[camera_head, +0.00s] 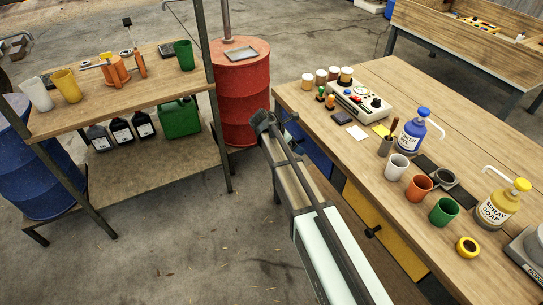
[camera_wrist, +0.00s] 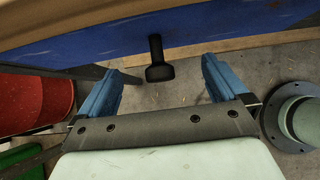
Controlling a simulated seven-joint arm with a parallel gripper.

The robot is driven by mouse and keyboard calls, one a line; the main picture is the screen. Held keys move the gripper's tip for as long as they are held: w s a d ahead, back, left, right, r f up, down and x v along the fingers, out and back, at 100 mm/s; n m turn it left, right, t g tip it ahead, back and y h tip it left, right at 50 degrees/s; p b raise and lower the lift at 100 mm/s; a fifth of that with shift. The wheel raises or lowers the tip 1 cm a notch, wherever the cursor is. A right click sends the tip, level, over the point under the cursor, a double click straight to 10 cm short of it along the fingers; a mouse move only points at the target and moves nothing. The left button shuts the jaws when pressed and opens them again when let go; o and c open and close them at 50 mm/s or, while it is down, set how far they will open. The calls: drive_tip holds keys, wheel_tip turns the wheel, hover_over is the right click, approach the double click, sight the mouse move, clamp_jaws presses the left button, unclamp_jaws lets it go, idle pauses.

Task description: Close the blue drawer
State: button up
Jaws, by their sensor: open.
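The blue drawer (camera_head: 314,153) is under the near edge of the wooden workbench (camera_head: 470,105), partly hidden by my arm in the head view. Its blue front (camera_wrist: 215,38) spans the top of the wrist view, with a black handle (camera_wrist: 158,68) sticking out. How far the drawer stands out is hard to tell. My gripper (camera_head: 270,122) is beside the bench edge in the head view. In the wrist view my gripper (camera_wrist: 160,78) has its two blue fingers apart, with empty space between them. The handle appears between the fingertips; I see no contact.
A yellow drawer (camera_head: 392,240) with a black knob is nearer me in the same bench. A red barrel (camera_head: 240,95) stands behind my gripper. A shelf rack (camera_head: 140,185) with cups and canisters stands at left. Floor between rack and bench is mostly clear.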

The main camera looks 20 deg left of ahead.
drive_tip(key=shift+s+a+r, duration=0.1)
drive_tip(key=shift+r, duration=0.05)
drive_tip(key=v, duration=0.6)
drive_tip(key=shift+r, duration=0.25)
idle(0.4)
drive_tip(key=shift+s+a, duration=0.15)
